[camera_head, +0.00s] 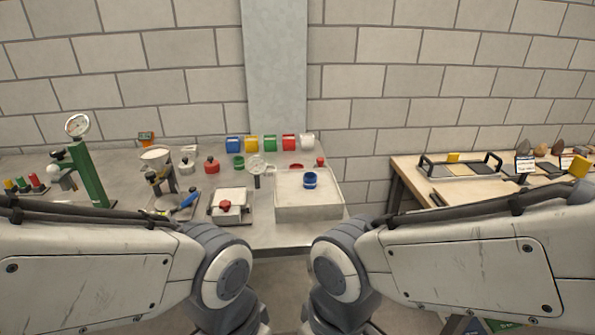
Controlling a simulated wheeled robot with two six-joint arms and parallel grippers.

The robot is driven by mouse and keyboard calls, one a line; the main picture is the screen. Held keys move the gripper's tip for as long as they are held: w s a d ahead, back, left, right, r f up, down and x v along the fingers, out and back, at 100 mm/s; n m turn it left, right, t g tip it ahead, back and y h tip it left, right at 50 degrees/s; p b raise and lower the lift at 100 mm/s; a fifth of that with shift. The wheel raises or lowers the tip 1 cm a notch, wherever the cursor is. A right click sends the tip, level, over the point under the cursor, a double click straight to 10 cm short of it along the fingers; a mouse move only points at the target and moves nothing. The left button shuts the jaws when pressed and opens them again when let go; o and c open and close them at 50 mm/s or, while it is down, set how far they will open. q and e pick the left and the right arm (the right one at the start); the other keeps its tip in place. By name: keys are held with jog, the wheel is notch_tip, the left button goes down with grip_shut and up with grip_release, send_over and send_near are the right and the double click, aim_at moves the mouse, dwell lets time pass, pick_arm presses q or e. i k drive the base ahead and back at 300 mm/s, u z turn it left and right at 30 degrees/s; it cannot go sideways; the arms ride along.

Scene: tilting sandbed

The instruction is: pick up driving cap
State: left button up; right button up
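I cannot tell for sure which piece is the driving cap. A short blue cylinder with a pale band (310,181) stands in the white sandbed box (309,211) on the grey table. A small red knobbed piece (211,166) and a pale piece with a dark knob (187,167) stand farther left, behind the front row of items. Both of my arms cross the lower part of the picture, with their joints near the middle. Neither gripper shows, so I see nothing held.
Blue, yellow, green and red containers (252,143) line the back of the table. A green stand with a gauge (88,168) is at the left. A wooden bench (416,185) with a black-handled tray (460,166) stands right, across a gap.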

aim_at(321, 161)
jog(key=u, duration=0.45)
jog(key=i, duration=1.65)
jog(key=z, duration=0.75)
